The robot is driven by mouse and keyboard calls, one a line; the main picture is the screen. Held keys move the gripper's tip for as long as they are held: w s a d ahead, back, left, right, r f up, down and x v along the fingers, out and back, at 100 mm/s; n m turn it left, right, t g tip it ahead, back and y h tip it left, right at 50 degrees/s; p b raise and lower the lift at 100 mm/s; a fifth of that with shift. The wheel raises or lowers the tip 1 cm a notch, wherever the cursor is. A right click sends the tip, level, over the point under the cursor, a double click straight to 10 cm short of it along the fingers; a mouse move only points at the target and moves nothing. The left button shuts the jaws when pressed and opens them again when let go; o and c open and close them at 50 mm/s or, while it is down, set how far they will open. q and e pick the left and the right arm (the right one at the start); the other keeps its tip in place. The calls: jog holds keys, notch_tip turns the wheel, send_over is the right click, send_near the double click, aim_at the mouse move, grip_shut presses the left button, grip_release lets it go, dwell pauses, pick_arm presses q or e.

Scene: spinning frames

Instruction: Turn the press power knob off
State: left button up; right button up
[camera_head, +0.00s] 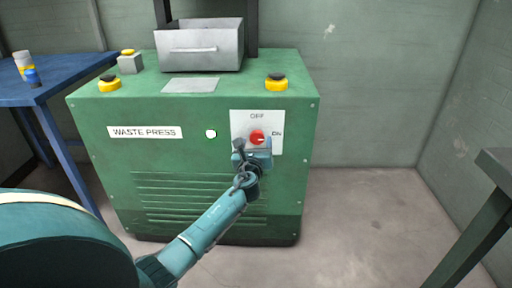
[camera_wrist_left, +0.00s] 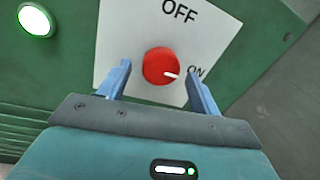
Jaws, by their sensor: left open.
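The red power knob (camera_head: 257,137) sits on a white plate (camera_head: 275,118) on the front of the green waste press (camera_head: 100,160). The plate reads OFF above the knob and ON to its right. In the left wrist view the knob (camera_wrist_left: 161,66) has a white mark pointing right, toward ON. My left gripper (camera_head: 253,146) is at the plate, its fingers open. In the left wrist view the fingers of my left gripper (camera_wrist_left: 160,85) stand on either side of the knob, with gaps visible. Whether they reach its depth is unclear. My right gripper is not in view.
A round white lamp (camera_head: 211,134) glows left of the plate. Yellow and black buttons (camera_head: 276,82) and a metal drawer (camera_head: 200,48) are on top of the press. A blue table (camera_head: 60,78) stands left; a dark table edge (camera_head: 495,165) is at right. The floor between is clear.

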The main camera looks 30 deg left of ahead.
pick_arm(q)
jog(key=shift+w, duration=0.15)
jog(key=shift+c, duration=0.3)
jog(key=c, duration=0.9)
